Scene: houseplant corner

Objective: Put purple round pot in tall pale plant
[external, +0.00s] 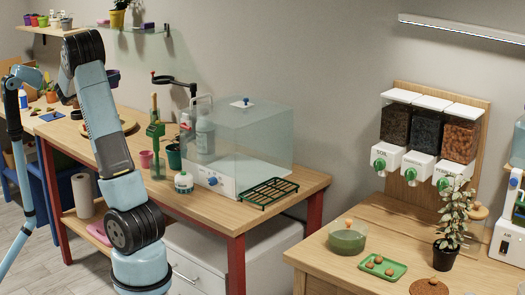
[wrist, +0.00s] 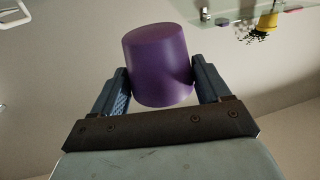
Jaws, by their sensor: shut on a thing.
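The purple round pot (wrist: 157,62) is in the wrist view, between the two blue fingers of my gripper (wrist: 160,85). The fingers press on its sides, and it appears held up with open air around it. A tall plant with pale leaves (external: 455,205) stands upright in a dark pot on the right-hand wooden table. The held pot is not in contact with this plant.
Beside the plant are a green tray (external: 383,268) with round brown things and a bowl (external: 347,238). Dispensers (external: 428,140) stand behind. A clear box (external: 240,140) and a green rack (external: 268,192) are on the left bench. A yellow pot (external: 117,18) stands on a glass shelf.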

